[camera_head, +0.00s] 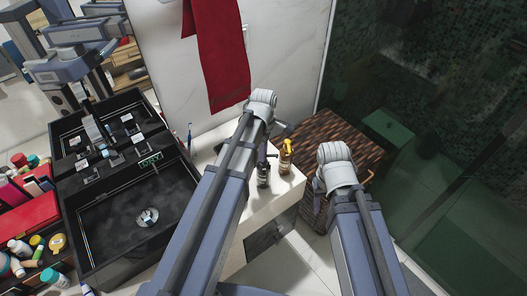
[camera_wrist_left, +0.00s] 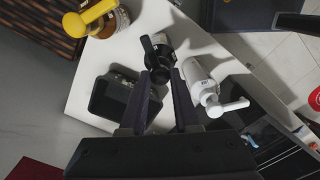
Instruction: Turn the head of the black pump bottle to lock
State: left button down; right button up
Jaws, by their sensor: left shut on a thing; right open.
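The black pump bottle (camera_head: 263,176) stands upright on the white counter in the head view, with a pale label on its body. In the left wrist view the black pump bottle (camera_wrist_left: 159,47) shows at the fingertips, its dark spout pointing to the upper left. My left gripper (camera_wrist_left: 163,80) is shut on this bottle from above. The fingers hide part of it, so I cannot tell exactly where they touch it. My right arm shows in the head view, but its gripper is hidden behind the arm.
An amber bottle with a yellow pump (camera_head: 286,158) stands close by. A white pump bottle (camera_wrist_left: 199,80) stands on the other side of my left gripper. A dark square container (camera_wrist_left: 112,98) is also on the white counter. Black sinks (camera_head: 145,215) are at left; a red towel (camera_head: 222,60) hangs behind.

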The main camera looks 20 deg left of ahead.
pick_arm(q)
jog(key=shift+n, duration=0.6)
jog(key=c, duration=0.6)
grip_release()
notch_tip(320, 180, up, 8)
jog(key=p, duration=0.8)
jog(key=shift+f, duration=0.1)
